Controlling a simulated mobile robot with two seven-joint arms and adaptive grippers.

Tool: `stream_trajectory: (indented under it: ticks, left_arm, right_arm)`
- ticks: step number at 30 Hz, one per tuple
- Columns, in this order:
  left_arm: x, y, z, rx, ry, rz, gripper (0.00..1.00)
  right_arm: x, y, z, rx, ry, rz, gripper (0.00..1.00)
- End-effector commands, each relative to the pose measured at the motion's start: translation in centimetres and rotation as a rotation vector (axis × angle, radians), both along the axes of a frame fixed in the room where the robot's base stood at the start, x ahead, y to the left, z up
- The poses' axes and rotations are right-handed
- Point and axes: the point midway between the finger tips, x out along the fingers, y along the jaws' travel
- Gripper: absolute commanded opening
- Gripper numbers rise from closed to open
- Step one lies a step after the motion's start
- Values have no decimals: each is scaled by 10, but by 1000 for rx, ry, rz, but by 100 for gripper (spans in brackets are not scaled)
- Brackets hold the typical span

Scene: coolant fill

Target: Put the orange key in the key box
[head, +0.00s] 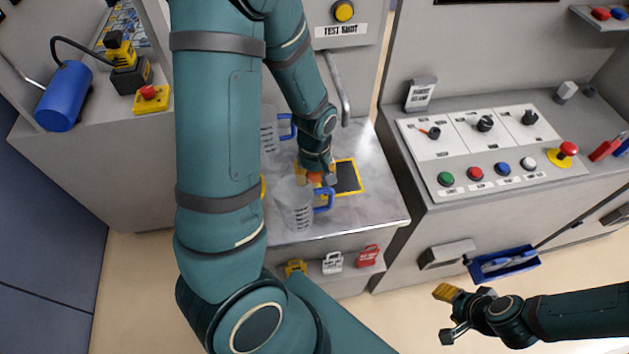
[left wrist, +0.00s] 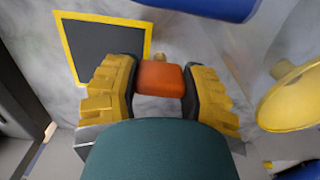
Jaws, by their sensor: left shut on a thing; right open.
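My left gripper (head: 315,178) reaches down over the metal worktop beside the clear jug and is shut on the orange key. In the left wrist view, the key's orange block-shaped head (left wrist: 160,78) sits between the two yellow fingers, with a small brass-coloured piece just beyond it. In the head view only a bit of orange shows at the fingertips. My right gripper (head: 447,315) is open and empty, low at the right, in front of the console. I cannot tell for sure which thing is the key box; a small labelled grey box (head: 420,94) stands on the console.
A clear jug (head: 294,206) with a blue handle stands close to my left gripper; another stands behind it. A yellow-edged black pad (head: 348,177) lies on the worktop. A control panel (head: 462,150) and a blue tray (head: 502,264) are at the right.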

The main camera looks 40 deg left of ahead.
Motion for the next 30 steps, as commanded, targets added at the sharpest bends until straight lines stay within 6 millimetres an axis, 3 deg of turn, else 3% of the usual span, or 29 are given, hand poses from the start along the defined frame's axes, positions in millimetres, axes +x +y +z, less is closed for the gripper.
stream_trajectory:
  ticks: [5,17,18,19,30]
  left_arm:
    - [-1,0,-24,0,4,0,18]
    - [0,0,-29,0,1,0,18]
    - [0,0,-28,0,1,0,61]
    - [0,0,-27,0,1,0,72]
    - [0,0,-25,0,1,-1,73]
  right_arm:
    - [-2,0,-6,1,4,4,47]
    - [-3,1,-10,2,6,6,47]
    - [-3,1,-9,2,7,6,47]
    - [-3,1,-8,2,6,6,47]
    - [-2,1,-6,2,6,4,47]
